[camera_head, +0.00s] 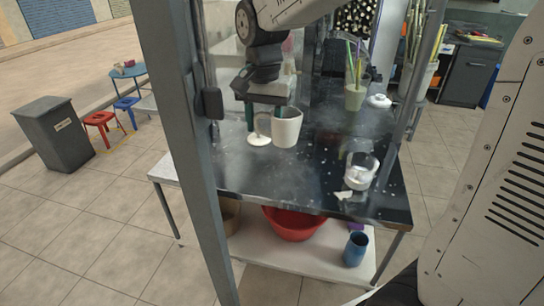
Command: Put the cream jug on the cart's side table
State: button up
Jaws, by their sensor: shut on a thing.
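The cream jug (287,129) is upright over the cart's dark metal top, at the centre of the head view. Its handle faces left. My gripper (254,117) points down at the handle side and is shut on the jug. The fingertips and the exact grip on the handle are hard to make out. I cannot tell whether the jug's base touches the top. A pale side surface (164,169), likely the cart's side table, juts out at the left behind the grey post. Its visible part is bare; the post hides some of it.
The upright grey post (185,150) stands left of my gripper. A flat white disc (259,140) lies below the gripper. A glass jar (359,171) stands at the front right. A cup with straws (355,95) and a white lidded pot (379,102) are farther back.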

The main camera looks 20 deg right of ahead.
jog(key=f, duration=0.5)
jog(key=shift+w+d+f, duration=0.1)
jog(key=shift+w+d, duration=0.05)
jog(key=shift+d, duration=0.05)
jog(key=shift+f, duration=1.9)
jog(key=shift+f, duration=0.1)
jog(key=o, duration=1.3)
jog(key=r, duration=1.2)
jog(key=shift+s+r, duration=0.15)
jog(key=shift+s, duration=0.05)
jog(key=s+d+f+n, duration=0.1)
jog(key=s+d+n, duration=0.2)
jog(key=s, duration=0.9)
jog(key=s+d+f+n+t, duration=0.1)
jog(key=s+d+n, duration=0.3)
jog(key=s, duration=0.8)
jog(key=shift+s, duration=0.4)
